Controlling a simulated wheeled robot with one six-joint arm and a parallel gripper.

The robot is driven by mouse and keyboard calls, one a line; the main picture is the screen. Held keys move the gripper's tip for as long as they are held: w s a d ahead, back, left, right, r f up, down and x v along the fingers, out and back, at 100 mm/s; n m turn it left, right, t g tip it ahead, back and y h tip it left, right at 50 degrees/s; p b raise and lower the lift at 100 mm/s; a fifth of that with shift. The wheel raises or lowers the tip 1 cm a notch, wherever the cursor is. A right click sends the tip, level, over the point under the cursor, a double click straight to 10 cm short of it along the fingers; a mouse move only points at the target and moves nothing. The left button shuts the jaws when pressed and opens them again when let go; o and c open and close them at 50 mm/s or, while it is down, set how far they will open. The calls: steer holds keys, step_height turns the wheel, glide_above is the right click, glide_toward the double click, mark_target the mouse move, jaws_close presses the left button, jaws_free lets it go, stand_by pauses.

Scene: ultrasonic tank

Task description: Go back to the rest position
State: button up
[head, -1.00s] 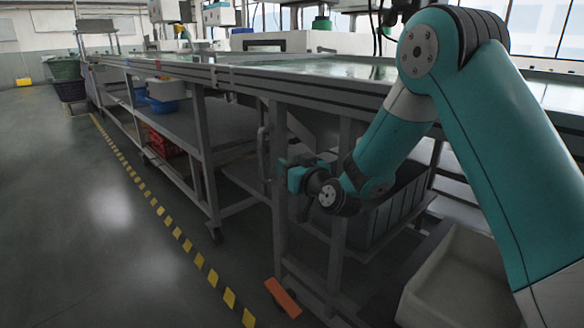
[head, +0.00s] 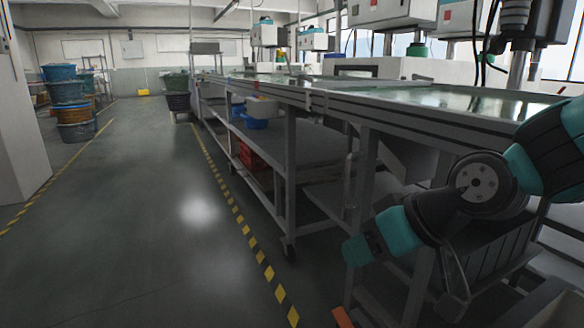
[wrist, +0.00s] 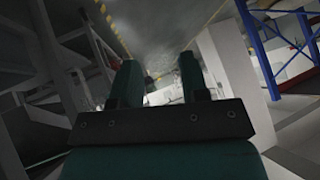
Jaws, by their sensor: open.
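My gripper (wrist: 160,85) shows in the wrist view with two teal fingers spread apart and nothing between them. In the head view my arm is folded at the right, and its teal end (head: 383,237) points to the lower left, in front of the long work table (head: 420,110). The fingertips cannot be made out clearly there. My gripper holds nothing in the wrist view.
Stacked baskets (head: 70,95) stand at the far left near a pillar (head: 22,120). The floor (head: 150,220) left of the yellow-black line (head: 250,245) is clear.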

steer(key=s+d+g+h, duration=0.1)
steer(key=s+d+g, duration=0.15)
steer(key=s, duration=0.55)
steer(key=s+d+g+h, duration=0.1)
steer(key=s+g+h, duration=0.15)
steer(key=s, duration=0.55)
step_height(320, 180, up, 31)
steer(key=p, duration=3.1)
steer(key=shift+w+d+r+n+y+p, duration=0.2)
steer(key=shift+d+n+y+p, duration=0.05)
steer(key=shift+n+y+p, duration=0.1)
